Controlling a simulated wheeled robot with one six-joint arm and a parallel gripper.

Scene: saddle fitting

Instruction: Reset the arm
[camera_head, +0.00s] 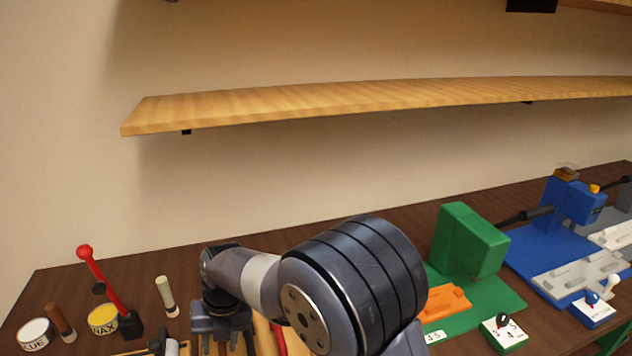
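My gripper (222,322) points down over the near left part of the brown bench (180,262). Its fingers run to the bottom edge of the picture and the tips are cut off, so I cannot tell whether it is open or shut, or whether it holds anything. My arm (355,285) reaches in from the bottom centre, large and close to the camera. It hides part of the bench behind it.
At left stand a red-handled lever tool (104,280), a yellow wax tin (103,320), a white tin (35,335) and a pale-handled tool (166,297). At right are a green fixture (468,240) and a blue fixture (575,205). A wooden shelf (370,103) hangs above.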

